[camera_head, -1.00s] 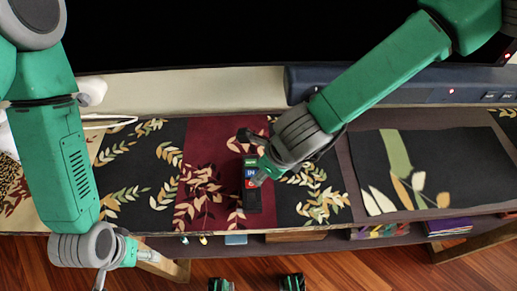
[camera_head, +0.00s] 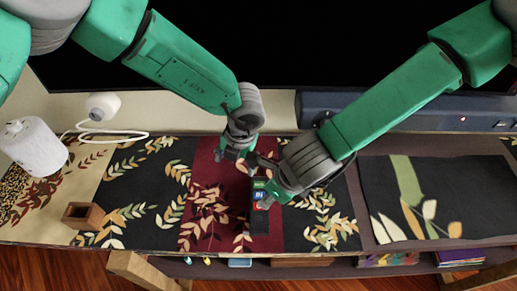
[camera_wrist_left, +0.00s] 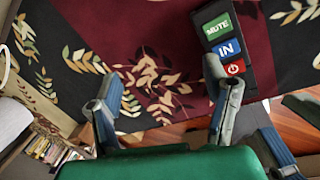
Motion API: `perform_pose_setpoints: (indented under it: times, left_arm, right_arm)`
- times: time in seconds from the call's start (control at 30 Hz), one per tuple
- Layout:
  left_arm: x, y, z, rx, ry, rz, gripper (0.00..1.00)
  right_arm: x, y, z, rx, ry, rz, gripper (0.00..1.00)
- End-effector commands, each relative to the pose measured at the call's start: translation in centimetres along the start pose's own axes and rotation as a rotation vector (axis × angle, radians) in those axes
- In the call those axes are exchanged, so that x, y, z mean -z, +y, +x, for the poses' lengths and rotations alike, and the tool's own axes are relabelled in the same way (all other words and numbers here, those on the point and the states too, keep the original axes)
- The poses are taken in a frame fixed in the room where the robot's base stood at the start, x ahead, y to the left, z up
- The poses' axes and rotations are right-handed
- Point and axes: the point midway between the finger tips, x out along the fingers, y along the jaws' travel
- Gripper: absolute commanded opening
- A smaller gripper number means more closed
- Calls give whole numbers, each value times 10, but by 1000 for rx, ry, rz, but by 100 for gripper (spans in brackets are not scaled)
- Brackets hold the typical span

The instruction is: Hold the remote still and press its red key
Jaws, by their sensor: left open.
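The black remote (camera_head: 260,222) lies on the patterned runner, with green, blue and red keys toward its far part. In the left wrist view the remote (camera_wrist_left: 236,50) shows its green MUTE key (camera_wrist_left: 217,28), blue IN key (camera_wrist_left: 228,48) and red power key (camera_wrist_left: 235,69). My left gripper (camera_head: 232,155) is open and empty, just beyond and left of the remote. In its wrist view its fingers (camera_wrist_left: 165,92) stand apart, one overlapping the remote's edge near the red key. My right gripper (camera_head: 265,183) is at the remote's right side; its grip is hidden.
A large black screen (camera_head: 270,60) and a dark blue bar (camera_head: 380,115) stand behind. A white cylinder (camera_head: 35,147), a white device with a cable (camera_head: 103,106) and a small wooden box (camera_head: 83,215) are at left. A dark mat (camera_head: 425,190) lies at right.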

Motion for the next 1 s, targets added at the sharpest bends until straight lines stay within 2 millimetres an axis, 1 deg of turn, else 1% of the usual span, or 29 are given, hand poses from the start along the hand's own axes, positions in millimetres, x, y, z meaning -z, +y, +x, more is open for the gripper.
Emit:
perform_pose_setpoints:
  times: [0.03, 0.1, 0.2, 0.3, 0.37, 0.47, 0.57, 0.8, 1.0]
  left_arm:
    - [-10, -12, -12, 42, 8, -94, 69]
    - [-19, -25, -25, 92, 28, -203, 69]
    - [-27, -38, -39, 145, 52, -309, 69]
    - [-31, -45, -44, 171, 66, -359, 69]
    - [-31, -47, -42, 178, 71, -372, 69]
    - [-31, -50, -31, 179, 73, -374, 69]
    - [-29, -53, -14, 178, 74, -371, 69]
    - [-27, -60, 34, 178, 72, -370, 69]
    - [-26, -68, 67, 178, 72, -370, 69]
  right_arm:
    - [1, -1, 0, 0, 0, 1, 34]
    - [1, -1, 0, -1, -1, 1, 34]
    - [1, -1, 0, -1, -1, 1, 34]
    - [2, -1, 0, -1, -1, 1, 34]
    - [1, -1, 0, -1, -1, 1, 34]
    - [1, -1, 0, -1, -1, 1, 34]
    - [1, -1, 0, -1, 0, 1, 34]
    - [0, 0, 0, 0, 0, 1, 34]
    - [1, -1, 0, -1, -1, 1, 34]
